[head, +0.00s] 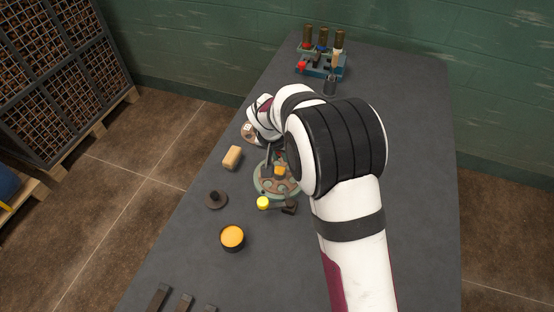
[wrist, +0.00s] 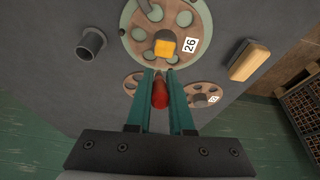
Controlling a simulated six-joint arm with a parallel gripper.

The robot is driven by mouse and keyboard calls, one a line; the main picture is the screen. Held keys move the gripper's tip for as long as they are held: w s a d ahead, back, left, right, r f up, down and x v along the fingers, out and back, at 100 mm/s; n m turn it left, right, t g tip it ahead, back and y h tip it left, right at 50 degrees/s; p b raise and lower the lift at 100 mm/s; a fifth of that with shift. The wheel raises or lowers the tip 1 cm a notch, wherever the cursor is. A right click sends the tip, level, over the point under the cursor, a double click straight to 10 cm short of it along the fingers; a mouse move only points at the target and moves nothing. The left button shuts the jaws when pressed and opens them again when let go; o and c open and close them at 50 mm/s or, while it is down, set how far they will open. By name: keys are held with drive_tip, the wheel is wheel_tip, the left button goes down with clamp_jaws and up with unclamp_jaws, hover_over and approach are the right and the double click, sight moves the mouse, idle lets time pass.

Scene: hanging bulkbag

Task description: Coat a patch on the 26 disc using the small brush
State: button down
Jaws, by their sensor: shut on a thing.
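My gripper (wrist: 160,75) is shut on a rounded red piece (wrist: 160,94), which appears to be the handle of the small brush. Its bristles cannot be made out for certain. The 26 disc (wrist: 188,20) is a round greenish and brown plate with round spots, with its white "26" label (wrist: 190,45) at the right side. It also shows in the head view (head: 262,188), partly behind my arm. My fingertips are over its near edge in the wrist view; contact cannot be told. A yellow-orange piece (wrist: 165,48) shows over the disc's middle, also in the head view (head: 280,171).
A tub of orange paint (head: 232,237), a yellow-topped piece (head: 262,203), a knobbed dark disc (head: 215,199) and a tan block (head: 232,157) lie around the disc. A labelled smaller disc (wrist: 205,95) is nearby. A rack (head: 320,68) stands at the back. The table's right side is clear.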

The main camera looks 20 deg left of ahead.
drive_tip(key=shift+r, duration=4.8)
